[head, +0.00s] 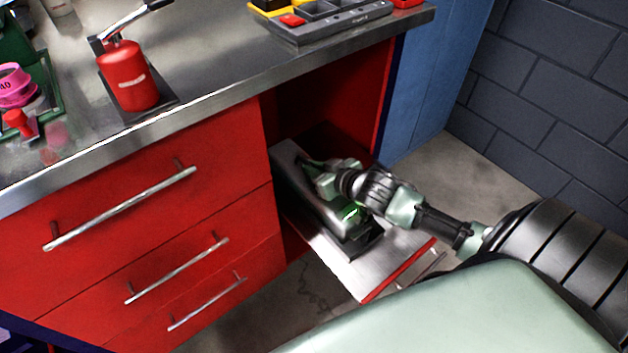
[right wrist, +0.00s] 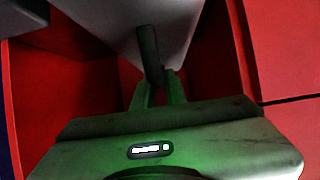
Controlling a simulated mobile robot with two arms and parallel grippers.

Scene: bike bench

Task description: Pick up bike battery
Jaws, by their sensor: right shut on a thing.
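The bike battery (head: 325,215) is a long grey box lying in the open red compartment under the bench, on a pale shelf. My right gripper (head: 310,168) reaches in from the right and is at the battery's upper far part. In the right wrist view its greenish fingers (right wrist: 160,88) are closed around a dark bar (right wrist: 149,50), which looks like the battery's handle, against a grey surface. My arm hides part of the battery in the head view. I cannot tell whether the battery is off the shelf. My left gripper is not in view.
The pale shelf (head: 350,272) has a red front edge. Red drawers (head: 150,215) with metal handles stand left of the compartment. The steel bench top (head: 215,75) above carries a red bottle (head: 130,78) and a grey tray (head: 325,24). A blue panel (head: 432,90) bounds the right side.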

